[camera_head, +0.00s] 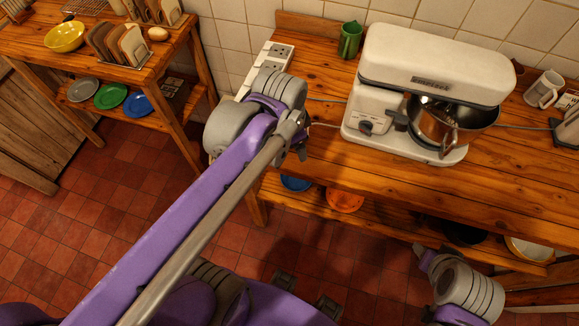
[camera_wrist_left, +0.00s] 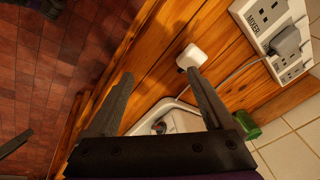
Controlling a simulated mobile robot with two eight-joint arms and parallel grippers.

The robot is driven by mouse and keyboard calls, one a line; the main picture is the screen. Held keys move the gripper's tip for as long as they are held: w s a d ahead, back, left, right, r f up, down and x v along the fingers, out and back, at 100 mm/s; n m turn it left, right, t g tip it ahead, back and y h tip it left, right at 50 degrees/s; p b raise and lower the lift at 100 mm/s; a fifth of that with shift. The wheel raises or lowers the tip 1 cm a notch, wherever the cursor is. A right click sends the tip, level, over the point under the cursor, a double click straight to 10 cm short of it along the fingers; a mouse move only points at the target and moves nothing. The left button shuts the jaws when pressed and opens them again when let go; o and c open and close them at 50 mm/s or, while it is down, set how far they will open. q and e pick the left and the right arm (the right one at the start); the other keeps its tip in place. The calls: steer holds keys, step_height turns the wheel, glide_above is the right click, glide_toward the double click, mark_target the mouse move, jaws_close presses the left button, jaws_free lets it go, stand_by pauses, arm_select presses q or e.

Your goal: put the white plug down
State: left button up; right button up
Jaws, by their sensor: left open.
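The white plug (camera_wrist_left: 191,56) lies on the wooden counter (camera_wrist_left: 228,70) in the left wrist view, just beyond the tip of one finger. My left gripper (camera_wrist_left: 159,73) is open, with its fingers spread and nothing between them. I cannot tell whether a fingertip touches the plug. In the head view my left arm hides the plug and the left fingers. The socket strip (camera_wrist_left: 262,15), labelled MIXER, has a grey plug (camera_wrist_left: 286,42) in it; the strip also shows in the head view (camera_head: 282,52).
The white stand mixer (camera_head: 430,70) with its steel bowl takes up the counter's middle. A cable (camera_wrist_left: 232,76) crosses the counter. The counter's front strip (camera_head: 400,185) is bare.

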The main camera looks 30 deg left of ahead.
arm_select(q)
steer(key=s+d+f+n+t, duration=0.2)
steer(key=s+f+n, duration=0.4)
steer(key=shift+s+d+f+n, duration=0.15)
steer(key=shift+s+n, duration=0.1)
steer(key=shift+n, duration=0.15)
